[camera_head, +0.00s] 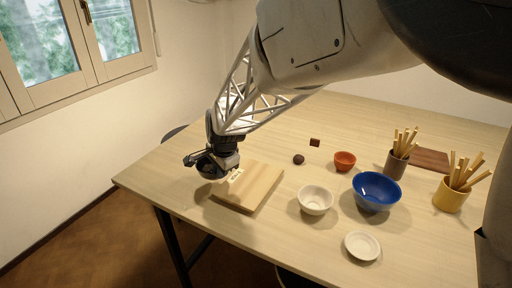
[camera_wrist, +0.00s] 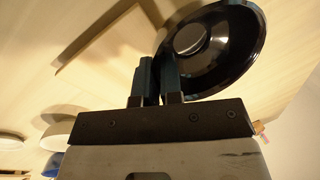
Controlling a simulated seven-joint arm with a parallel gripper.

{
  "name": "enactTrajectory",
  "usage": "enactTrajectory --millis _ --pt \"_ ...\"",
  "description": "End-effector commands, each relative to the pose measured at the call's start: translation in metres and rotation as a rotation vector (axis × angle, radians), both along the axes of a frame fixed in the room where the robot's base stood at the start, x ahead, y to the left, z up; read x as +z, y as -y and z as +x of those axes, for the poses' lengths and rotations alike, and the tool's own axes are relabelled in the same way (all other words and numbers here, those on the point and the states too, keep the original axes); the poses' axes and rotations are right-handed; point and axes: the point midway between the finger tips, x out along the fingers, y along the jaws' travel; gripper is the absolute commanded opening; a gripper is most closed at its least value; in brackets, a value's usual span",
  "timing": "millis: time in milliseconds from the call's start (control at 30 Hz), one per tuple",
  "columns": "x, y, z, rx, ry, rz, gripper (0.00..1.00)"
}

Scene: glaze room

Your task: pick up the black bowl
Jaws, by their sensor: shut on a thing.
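The bowl is beside the left corner of a wooden board, and appears held above the table. My gripper hides part of it there.
The wooden board (camera_head: 250,186) lies right of my gripper. The table's front left is clear.

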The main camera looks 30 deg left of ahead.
Motion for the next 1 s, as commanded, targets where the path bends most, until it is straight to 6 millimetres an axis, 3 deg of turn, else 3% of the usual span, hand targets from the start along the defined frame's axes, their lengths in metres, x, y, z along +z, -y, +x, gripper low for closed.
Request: enactTrajectory --millis 1000 --pt "0.0028 0.0094 -0.0056 -0.002 0.001 0.002 0.0"
